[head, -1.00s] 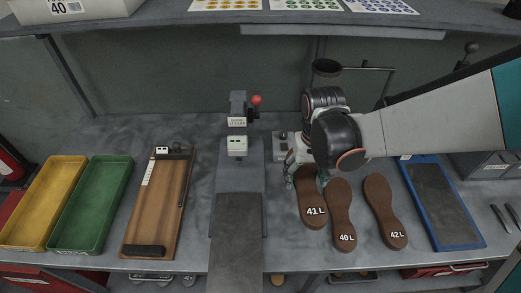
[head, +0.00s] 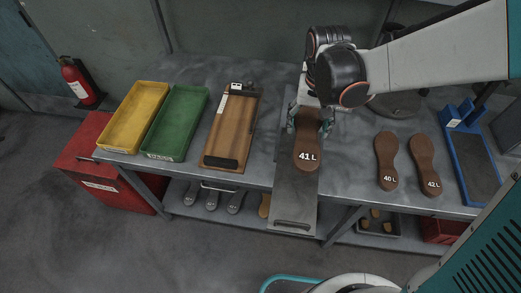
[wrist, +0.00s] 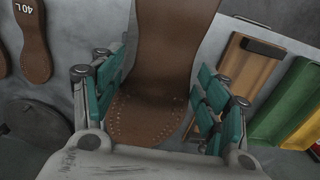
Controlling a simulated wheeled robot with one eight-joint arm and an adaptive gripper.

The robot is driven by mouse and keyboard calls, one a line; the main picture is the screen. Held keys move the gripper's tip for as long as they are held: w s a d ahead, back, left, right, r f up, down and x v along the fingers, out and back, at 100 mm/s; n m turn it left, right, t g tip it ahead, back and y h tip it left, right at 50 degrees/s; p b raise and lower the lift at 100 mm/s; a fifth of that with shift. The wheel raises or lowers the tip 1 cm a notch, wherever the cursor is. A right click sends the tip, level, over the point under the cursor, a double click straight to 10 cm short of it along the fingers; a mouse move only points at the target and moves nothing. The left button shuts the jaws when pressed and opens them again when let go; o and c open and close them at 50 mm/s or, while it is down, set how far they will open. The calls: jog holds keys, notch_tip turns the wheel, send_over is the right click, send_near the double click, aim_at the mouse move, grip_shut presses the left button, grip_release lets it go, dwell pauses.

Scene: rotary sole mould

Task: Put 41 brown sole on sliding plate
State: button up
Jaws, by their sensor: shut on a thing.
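The brown sole marked 41 L (head: 307,146) is over the grey sliding plate (head: 294,195) in the head view. I cannot tell whether it touches the plate. My gripper (head: 308,121) is shut on the sole's far end. In the wrist view the teal fingers of my gripper (wrist: 163,98) stand on both sides of the rounded end of the brown sole (wrist: 160,60). The soles marked 40 L (head: 387,160) and 42 L (head: 424,163) lie on the table to the right.
A wooden board with a clamp (head: 231,130) lies left of the plate, then a green tray (head: 174,123) and a yellow tray (head: 131,117). A blue-framed dark pad (head: 472,165) is at the far right. Bare table lies between the plate and the 40 L sole.

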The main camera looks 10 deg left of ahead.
jog(key=f+b, duration=0.4)
jog(key=f, duration=0.2)
jog(key=f+b, duration=0.5)
jog(key=f, duration=0.2)
jog(key=f+b, duration=0.4)
jog(key=f, duration=0.3)
jog(key=shift+s+a+b, duration=0.1)
jog(key=shift+a+b, duration=0.15)
jog(key=shift+b, duration=0.05)
jog(key=shift+f, duration=0.15)
jog(key=o, duration=1.2)
notch_tip(320, 180, up, 12)
jog(key=p, duration=0.3)
jog(key=shift+r+p, duration=0.2)
jog(key=shift+p, duration=0.1)
